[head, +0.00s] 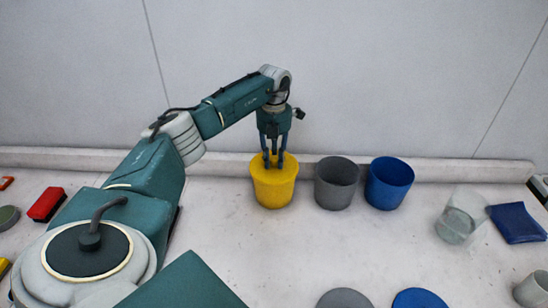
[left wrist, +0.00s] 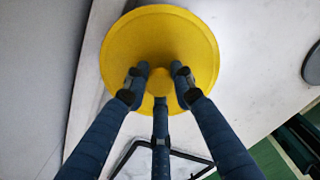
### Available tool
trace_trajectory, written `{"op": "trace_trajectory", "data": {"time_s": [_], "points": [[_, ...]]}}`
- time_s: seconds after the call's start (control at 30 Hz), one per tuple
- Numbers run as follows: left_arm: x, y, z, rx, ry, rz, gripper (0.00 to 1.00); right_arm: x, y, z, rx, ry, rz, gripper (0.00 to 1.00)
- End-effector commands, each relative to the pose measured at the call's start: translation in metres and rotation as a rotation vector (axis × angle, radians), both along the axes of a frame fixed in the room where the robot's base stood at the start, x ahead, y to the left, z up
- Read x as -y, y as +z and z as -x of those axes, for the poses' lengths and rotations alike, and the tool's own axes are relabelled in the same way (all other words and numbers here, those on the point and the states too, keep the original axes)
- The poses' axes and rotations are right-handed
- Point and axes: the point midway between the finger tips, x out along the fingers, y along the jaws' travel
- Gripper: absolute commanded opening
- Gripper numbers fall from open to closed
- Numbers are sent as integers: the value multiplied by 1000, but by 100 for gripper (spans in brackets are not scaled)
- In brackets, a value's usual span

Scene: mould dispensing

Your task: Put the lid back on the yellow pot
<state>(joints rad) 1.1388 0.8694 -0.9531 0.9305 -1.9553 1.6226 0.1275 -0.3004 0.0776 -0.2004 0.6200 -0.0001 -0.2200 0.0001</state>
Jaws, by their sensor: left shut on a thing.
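The yellow pot (head: 273,190) stands upright near the back wall, left of the grey pot. The round yellow lid (head: 257,163) is level over its mouth, at the rim; I cannot tell whether it is fully seated. My left gripper (head: 274,163) points straight down over the pot, its fingers shut on the lid's knob. In the left wrist view the lid (left wrist: 160,30) fills the upper middle, with the fingers around its yellow knob (left wrist: 159,84). The lid hides the pot there. My right gripper is not in view.
A grey pot (head: 336,186) and a blue pot (head: 389,185) stand open to the right. A grey disc (head: 344,299) and a blue disc (head: 419,299) lie at the front. A clear beaker (head: 456,225) and blue cloth-like item (head: 516,223) are at right. The middle table is clear.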

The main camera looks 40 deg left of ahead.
Motion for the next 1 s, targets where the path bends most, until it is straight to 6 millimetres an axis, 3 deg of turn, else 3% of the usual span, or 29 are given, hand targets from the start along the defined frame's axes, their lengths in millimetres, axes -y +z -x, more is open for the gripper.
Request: {"op": "trace_trajectory", "data": {"time_s": [0.4, 0.43, 0.53, 0.73, 0.83, 1.0], "points": [[0, 0, 0, 0, 0, 0, 0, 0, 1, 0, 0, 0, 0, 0], [0, 0, 0, 0, 0, 0, 28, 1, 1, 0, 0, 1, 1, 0], [0, 0, 0, 0, 0, 0, 46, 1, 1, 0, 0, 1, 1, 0], [0, 0, 0, 0, 0, 0, 46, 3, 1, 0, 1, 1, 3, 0], [0, 0, 0, 0, 0, 0, 64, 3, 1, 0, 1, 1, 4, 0], [0, 0, 0, 0, 0, 0, 65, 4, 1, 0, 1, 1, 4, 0]]}}
